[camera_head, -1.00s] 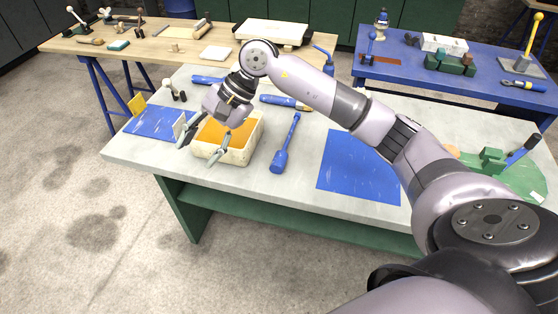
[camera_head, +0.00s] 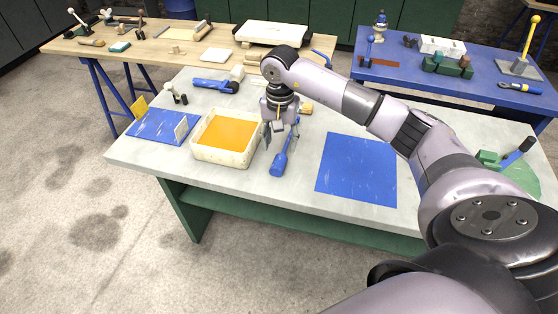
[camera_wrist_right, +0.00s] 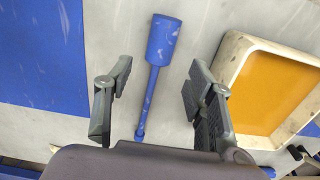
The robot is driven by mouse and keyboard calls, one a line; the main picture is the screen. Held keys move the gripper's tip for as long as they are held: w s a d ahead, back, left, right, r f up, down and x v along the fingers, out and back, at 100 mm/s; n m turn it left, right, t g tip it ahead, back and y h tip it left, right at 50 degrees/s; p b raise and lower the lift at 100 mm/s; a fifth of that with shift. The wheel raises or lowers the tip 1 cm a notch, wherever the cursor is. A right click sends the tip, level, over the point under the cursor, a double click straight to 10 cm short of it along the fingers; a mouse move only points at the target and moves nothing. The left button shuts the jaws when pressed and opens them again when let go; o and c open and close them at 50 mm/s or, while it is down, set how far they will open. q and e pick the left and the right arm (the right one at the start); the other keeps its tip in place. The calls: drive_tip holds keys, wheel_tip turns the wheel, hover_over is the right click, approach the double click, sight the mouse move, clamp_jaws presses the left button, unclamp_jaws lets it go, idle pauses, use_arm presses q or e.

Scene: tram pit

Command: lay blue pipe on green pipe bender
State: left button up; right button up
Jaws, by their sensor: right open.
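The blue pipe (camera_head: 280,163), a thin rod with a thick cylinder at one end, lies on the pale workbench, right of the cream tray. My right gripper (camera_head: 282,136) is open above it. In the right wrist view the blue pipe (camera_wrist_right: 154,75) lies between the two spread fingers of the right gripper (camera_wrist_right: 160,76), with the thick end beyond the fingertips. No contact is visible. The green pipe bender (camera_head: 519,177), with a dark-and-blue lever, stands at the bench's right end, partly hidden by my right arm. My left gripper is not in view.
The cream tray (camera_head: 196,147) with an orange floor stands left of the pipe; it also shows in the right wrist view (camera_wrist_right: 232,55). A flat blue mat (camera_head: 357,170) lies between pipe and bender. Blue-handled tools (camera_head: 212,85) lie behind the tray. Other benches stand behind.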

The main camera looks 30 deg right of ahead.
sight(279, 160)
drive_tip(key=shift+f, duration=0.6)
drive_tip(key=shift+s+a+f+p, duration=0.2)
drive_tip(key=shift+f+p, duration=0.1)
drive_tip(key=shift+p, duration=0.1)
drive_tip(key=f, duration=0.1)
drive_tip(key=f+p, duration=0.1)
drive_tip(key=f, duration=0.1)
drive_tip(key=shift+s+a+f+p, duration=0.25)
drive_tip(key=shift+s+a+p, duration=0.05)
drive_tip(key=shift+a+p, duration=0.05)
drive_tip(key=shift+f, duration=0.55)
drive_tip(key=shift+c, duration=0.6)
clamp_jaws()
